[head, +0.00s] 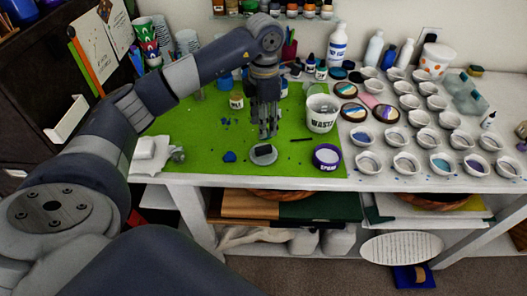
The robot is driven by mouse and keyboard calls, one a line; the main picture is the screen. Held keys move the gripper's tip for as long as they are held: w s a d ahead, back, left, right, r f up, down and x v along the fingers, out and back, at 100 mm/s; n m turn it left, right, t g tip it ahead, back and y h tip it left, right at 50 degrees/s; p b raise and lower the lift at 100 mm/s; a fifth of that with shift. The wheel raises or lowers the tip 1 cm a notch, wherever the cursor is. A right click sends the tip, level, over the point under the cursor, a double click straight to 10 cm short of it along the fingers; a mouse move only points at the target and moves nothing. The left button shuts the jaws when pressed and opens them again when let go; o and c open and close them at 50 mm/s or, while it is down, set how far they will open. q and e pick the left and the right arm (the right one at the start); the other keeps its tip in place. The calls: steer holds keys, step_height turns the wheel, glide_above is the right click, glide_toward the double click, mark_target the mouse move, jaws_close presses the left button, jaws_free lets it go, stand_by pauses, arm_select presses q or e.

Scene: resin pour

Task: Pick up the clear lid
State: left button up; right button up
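A small round, pale lid-like disc (264,154) lies on the green mat (205,158) near the table's front edge; it looks like the clear lid, with a darker middle. My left gripper (267,136) points down just above and behind this disc. Its fingers look close together, but the gap between them is too small to judge. I cannot tell whether the fingertips touch the disc. My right gripper is not in view.
A white waste cup (321,114) and a purple-rimmed round container (327,157) stand right of the gripper. A dark blue lump (229,156) lies left of the disc. Several small white cups fill the table's right side.

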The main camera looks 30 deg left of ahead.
mark_target(263, 148)
arm_select(q)
step_height(263, 148, down, 4)
steer(key=shift+r+p, duration=0.2)
steer(key=shift+p, duration=0.1)
steer(key=shift+f+p, duration=0.45)
steer(key=shift+f, duration=0.05)
step_height(263, 148, down, 4)
steer(key=shift+r+p, duration=0.2)
steer(key=shift+p, duration=0.6)
steer(key=shift+a+f, duration=0.15)
steer(key=shift+f, duration=0.3)
steer(key=shift+c, duration=0.5)
jaws_close()
